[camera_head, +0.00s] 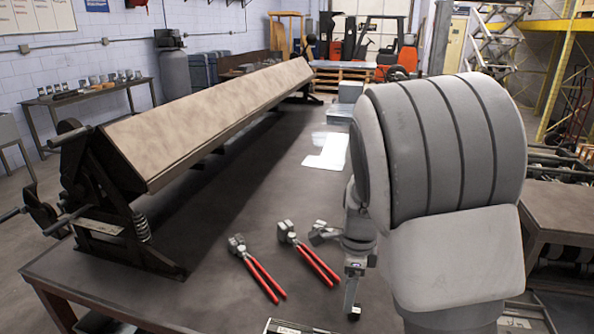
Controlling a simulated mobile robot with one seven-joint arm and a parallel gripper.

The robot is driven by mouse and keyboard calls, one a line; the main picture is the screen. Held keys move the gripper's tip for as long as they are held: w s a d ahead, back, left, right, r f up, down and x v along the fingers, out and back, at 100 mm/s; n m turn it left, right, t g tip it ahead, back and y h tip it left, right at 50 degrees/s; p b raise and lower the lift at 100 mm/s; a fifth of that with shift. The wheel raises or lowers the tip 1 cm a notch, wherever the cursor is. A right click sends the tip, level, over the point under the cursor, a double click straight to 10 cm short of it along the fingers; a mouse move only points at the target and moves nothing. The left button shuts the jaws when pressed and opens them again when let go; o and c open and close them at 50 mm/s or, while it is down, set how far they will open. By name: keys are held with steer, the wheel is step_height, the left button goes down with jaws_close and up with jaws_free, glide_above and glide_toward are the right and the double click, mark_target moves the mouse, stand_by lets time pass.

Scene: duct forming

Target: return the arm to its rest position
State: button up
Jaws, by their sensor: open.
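My arm fills the right side of the head view, with large grey and white links in front of the bench. My gripper (353,290) shows partly beside the arm, low over the dark bench top (235,215); it looks open and empty. One finger points down; the rest is hard to make out. Two red-handled hand tools, a left one (257,268) and a right one (307,252), lie on the bench to the left of my gripper, apart from it. A grey metal piece (323,232) shows against the arm's left edge; I cannot tell what it belongs to.
A long sheet-bending machine (205,115) stands along the bench's left side. Flat bright sheets (328,152) lie farther back. A side table with small parts (90,92) stands at the left wall. An orange forklift (398,55) is behind. The bench middle is clear.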

steer(key=s+r+n+t, duration=0.5)
steer(key=s+r+n, duration=1.1)
steer(key=s+n, duration=0.4)
steer(key=shift+r+n, duration=0.25)
steer(key=shift+n, duration=0.15)
steer(key=shift+d, duration=0.1)
